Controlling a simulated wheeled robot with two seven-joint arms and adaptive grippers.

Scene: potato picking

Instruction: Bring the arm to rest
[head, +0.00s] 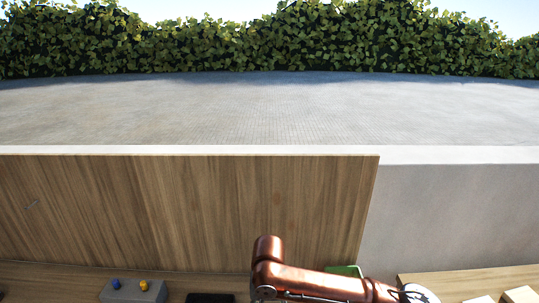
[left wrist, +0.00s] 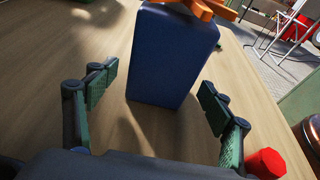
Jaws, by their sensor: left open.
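My left gripper (left wrist: 158,80) shows in the left wrist view with its two green-padded fingers spread wide and nothing held between them. A dark blue block-shaped object (left wrist: 172,58) stands on the wooden surface (left wrist: 55,50), ahead of and between the fingertips. I cannot tell the exact gap between it and the fingers. Neither gripper shows in the head view. No potato is visible.
An orange piece (left wrist: 200,9) sits at the blue object's top.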

